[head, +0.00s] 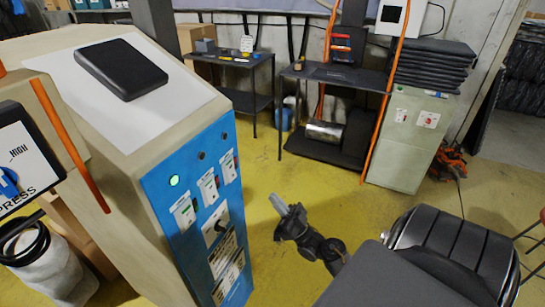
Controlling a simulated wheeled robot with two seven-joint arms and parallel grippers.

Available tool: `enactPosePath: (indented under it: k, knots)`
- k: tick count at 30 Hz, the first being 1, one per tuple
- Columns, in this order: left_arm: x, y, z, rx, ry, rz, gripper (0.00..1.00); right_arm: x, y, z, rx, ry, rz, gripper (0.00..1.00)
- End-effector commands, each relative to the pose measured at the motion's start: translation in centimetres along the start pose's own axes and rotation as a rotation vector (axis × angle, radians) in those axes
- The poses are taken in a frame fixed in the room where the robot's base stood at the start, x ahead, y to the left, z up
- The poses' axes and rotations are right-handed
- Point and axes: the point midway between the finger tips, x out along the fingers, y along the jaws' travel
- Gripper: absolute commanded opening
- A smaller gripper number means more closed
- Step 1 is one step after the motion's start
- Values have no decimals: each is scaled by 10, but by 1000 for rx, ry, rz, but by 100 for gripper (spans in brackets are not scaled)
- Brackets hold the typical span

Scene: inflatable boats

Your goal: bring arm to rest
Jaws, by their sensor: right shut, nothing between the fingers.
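My right gripper (279,205) shows in the lower middle of the head view, in front of the yellow floor. Its fingers are shut and empty. It points up and to the left, a little to the right of the blue panel of the machine and apart from it in the picture. My dark right arm (335,252) runs from the gripper down to the lower right. My left gripper is not in view.
A beige machine with a blue control panel (185,200) fills the left; a black box (121,69) lies on top. A dark workbench (226,59) and a shelf (340,75) stand at the back. The yellow floor (300,178) between is clear.

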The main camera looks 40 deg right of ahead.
Motion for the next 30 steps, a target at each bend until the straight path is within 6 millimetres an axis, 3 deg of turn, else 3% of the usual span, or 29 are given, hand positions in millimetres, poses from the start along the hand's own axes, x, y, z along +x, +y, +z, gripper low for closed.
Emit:
enactPosePath:
  k: [16, 20, 23, 25, 27, 30]
  knots:
    - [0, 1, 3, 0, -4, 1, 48, 1, 0, 2, -6, -9, 1, 0]
    - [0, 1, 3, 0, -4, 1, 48, -5, 10, 26, -49, -131, 43, 0]
    - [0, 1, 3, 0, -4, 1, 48, -35, 24, 77, -87, -354, 129, 0]
    - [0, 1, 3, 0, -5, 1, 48, -71, 26, 118, -95, -539, 189, 0]
    - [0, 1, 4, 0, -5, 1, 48, -115, 21, 156, -97, -728, 240, 0]
    - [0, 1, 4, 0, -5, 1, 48, -186, 5, 196, -87, -986, 290, 0]
